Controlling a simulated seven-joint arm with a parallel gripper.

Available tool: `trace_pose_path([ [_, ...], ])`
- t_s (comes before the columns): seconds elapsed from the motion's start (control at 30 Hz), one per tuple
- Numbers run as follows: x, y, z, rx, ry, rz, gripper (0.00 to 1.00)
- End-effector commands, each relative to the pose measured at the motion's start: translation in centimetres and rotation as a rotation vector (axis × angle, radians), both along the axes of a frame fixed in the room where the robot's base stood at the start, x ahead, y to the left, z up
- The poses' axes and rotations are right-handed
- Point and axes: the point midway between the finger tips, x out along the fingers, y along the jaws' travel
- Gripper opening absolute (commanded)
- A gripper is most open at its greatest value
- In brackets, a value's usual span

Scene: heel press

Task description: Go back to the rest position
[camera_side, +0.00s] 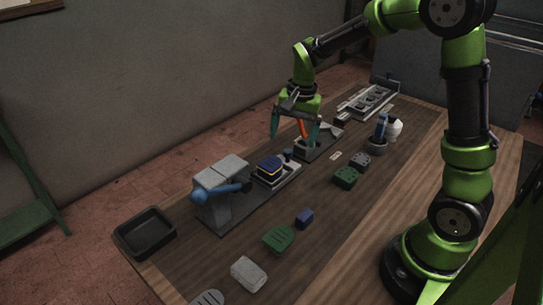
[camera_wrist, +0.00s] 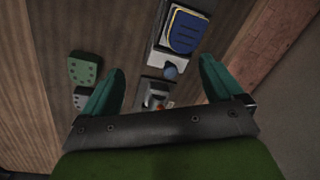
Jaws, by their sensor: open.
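My gripper (camera_side: 294,131) is open, its two teal fingers spread above the table. It hangs over a dark base plate with an upright orange part (camera_side: 303,129), which shows partly behind the fingers. In the wrist view the open fingers (camera_wrist: 158,88) point at the table, with nothing between the tips that I can see as held. To the left of my gripper in the side view stands a sled with a blue and yellow topped block (camera_side: 269,167); it also shows in the wrist view (camera_wrist: 186,32).
A grey press with a blue handle (camera_side: 222,188) and a black tray (camera_side: 145,232) stand at the left. Green blocks (camera_side: 345,177), a blue block (camera_side: 304,218), a green sole-shaped piece (camera_side: 278,239) and a cup with a blue tool (camera_side: 380,132) stand on the table. A slotted rack (camera_side: 368,101) is at the back.

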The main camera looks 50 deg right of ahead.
Motion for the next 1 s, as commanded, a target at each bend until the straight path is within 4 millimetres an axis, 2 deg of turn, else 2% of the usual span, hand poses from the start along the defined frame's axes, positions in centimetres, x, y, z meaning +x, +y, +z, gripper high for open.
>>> trace_pose_path([
  [0.1,-2.6,2.1,2.8,0.007,-0.093,0.162,0.94],
  [0.3,-7.9,5.4,6.6,-0.024,-0.274,0.433,0.94],
  [0.5,-13.0,7.8,8.8,-0.088,-0.445,0.621,0.94],
  [0.6,-14.6,8.4,9.5,-0.113,-0.51,0.655,0.94],
  [0.73,-15.8,8.9,10.4,-0.132,-0.567,0.665,0.94],
  [0.83,-15.9,9.0,11.1,-0.142,-0.595,0.667,0.94],
  [1.0,-16.0,9.0,11.1,-0.143,-0.598,0.667,0.94],
])
